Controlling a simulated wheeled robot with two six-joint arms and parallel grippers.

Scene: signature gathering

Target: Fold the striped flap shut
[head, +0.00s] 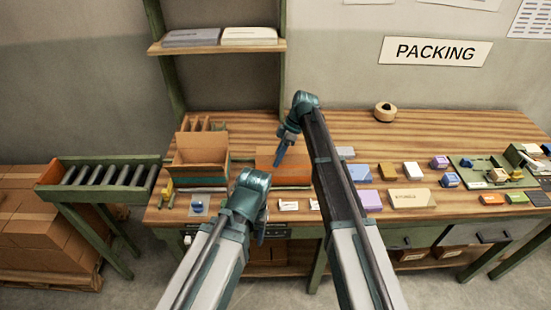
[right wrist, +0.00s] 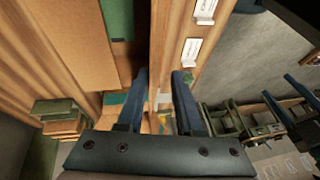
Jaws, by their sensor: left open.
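No stripes can be made out on any flap. An open cardboard carton (head: 201,175) with raised flaps stands at the left of the bench. A low orange-brown box (head: 293,180) lies near the bench's middle, partly hidden by my right arm. My right gripper (head: 281,156) points down over this box's left part. In the right wrist view my right gripper (right wrist: 161,78) has its blue fingers apart, with nothing seen between them; a plain brown cardboard panel (right wrist: 75,45) lies to their left. My left gripper (head: 261,236) is open near the bench's front edge, nearer than the box.
White cards (head: 288,205) lie in front of the box. Several small coloured boxes, a cream box (head: 410,198) and a green tray (head: 480,178) fill the right side. A tape roll (head: 385,111) sits at the back. A roller conveyor (head: 103,176) stands left. The back of the bench is mostly clear.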

